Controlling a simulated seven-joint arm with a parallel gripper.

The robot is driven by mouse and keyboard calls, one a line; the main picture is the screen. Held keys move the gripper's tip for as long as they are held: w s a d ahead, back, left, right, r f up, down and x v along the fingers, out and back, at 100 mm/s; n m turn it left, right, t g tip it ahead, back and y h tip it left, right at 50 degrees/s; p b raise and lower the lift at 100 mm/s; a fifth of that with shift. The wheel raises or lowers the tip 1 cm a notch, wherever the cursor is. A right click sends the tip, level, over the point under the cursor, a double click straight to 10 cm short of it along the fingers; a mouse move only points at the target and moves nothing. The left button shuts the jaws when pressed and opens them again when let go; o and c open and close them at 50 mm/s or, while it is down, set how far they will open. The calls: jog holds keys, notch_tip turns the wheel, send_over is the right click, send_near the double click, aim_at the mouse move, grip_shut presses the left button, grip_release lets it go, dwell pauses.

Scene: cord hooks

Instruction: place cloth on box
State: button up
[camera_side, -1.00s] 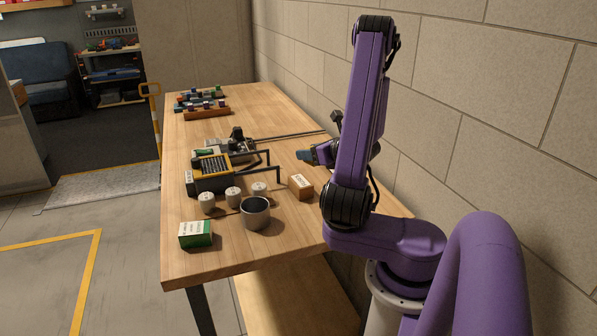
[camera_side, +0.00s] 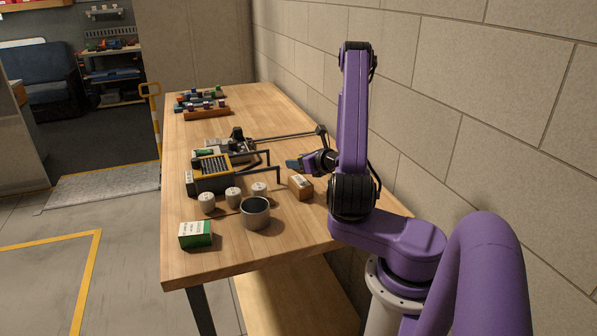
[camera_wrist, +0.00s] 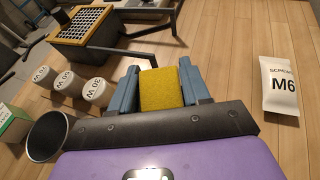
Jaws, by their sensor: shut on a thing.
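My gripper (camera_wrist: 160,72) has blue fingers closed on the two sides of a yellow cloth (camera_wrist: 161,92), a flat yellow piece in the wrist view. In the side view my gripper (camera_side: 293,163) hangs over the right part of the table, and the cloth cannot be made out there. A small brown box (camera_side: 300,187) with a white label lies on the table just below and nearer the camera than the fingers. It is not clearly seen in the wrist view. I cannot tell the exact height of the gripper.
A slatted device (camera_side: 213,173) with dark hooked bars is beyond. A white M6 packet (camera_wrist: 282,86) lies at right in the wrist view.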

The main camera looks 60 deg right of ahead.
aim_at(298, 171)
jog(key=shift+w+d+f, duration=0.1)
jog(key=shift+w+f, duration=0.1)
jog(key=shift+f, duration=1.65)
jog(key=shift+f, duration=0.15)
jog(key=o, duration=1)
jog(key=shift+o, duration=0.2)
